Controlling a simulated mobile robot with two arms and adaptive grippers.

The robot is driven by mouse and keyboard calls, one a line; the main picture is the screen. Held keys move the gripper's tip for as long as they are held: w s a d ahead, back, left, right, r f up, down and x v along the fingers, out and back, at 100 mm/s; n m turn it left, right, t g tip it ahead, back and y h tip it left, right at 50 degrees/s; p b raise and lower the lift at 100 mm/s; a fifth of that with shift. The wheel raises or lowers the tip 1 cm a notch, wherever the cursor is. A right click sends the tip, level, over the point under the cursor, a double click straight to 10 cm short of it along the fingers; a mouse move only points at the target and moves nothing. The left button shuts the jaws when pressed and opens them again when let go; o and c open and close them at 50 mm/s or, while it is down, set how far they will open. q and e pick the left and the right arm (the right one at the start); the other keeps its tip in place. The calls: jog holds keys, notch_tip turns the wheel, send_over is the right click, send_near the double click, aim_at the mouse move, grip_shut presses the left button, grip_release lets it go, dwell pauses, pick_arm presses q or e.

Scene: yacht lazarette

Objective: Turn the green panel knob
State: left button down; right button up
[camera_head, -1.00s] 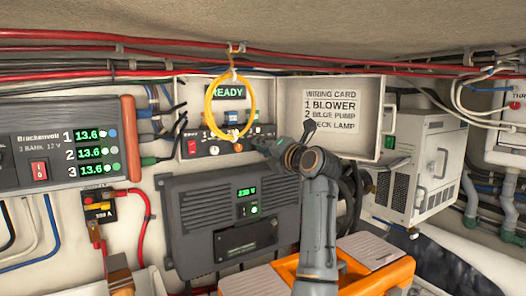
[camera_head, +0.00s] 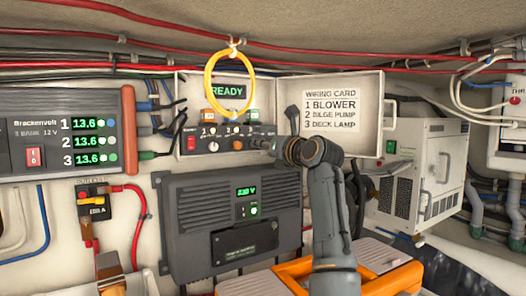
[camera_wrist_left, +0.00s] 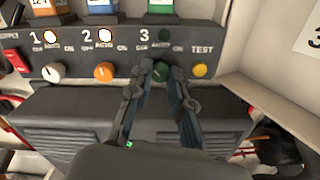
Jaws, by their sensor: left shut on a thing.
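The green knob (camera_wrist_left: 160,72) is on the dark switch panel (camera_wrist_left: 95,75), under the number 3, in the left wrist view. My left gripper (camera_wrist_left: 158,68) is shut on it, one fingertip on each side. The fingers partly cover the knob, and I cannot tell where its pointer stands. The lamp by 3 (camera_wrist_left: 164,35) is dark; those by 1 (camera_wrist_left: 50,36) and 2 (camera_wrist_left: 105,35) glow white. In the head view my left gripper (camera_head: 273,146) reaches the panel's right end (camera_head: 225,141) and hides the green knob. My right gripper is not in view.
A white knob (camera_wrist_left: 54,71) and an orange knob (camera_wrist_left: 104,72) sit left of the green one, and a yellow TEST button (camera_wrist_left: 200,70) close on its right. An open lid (camera_head: 365,100) stands at right.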

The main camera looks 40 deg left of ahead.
pick_arm(q)
jog(key=shift+f, duration=0.15)
dwell(0.4)
jog(key=c, duration=1.4)
grip_release()
jog(key=shift+o, duration=1)
jog(key=shift+d, duration=0.15)
jog(key=v, duration=0.7)
jog(key=shift+d, duration=0.25)
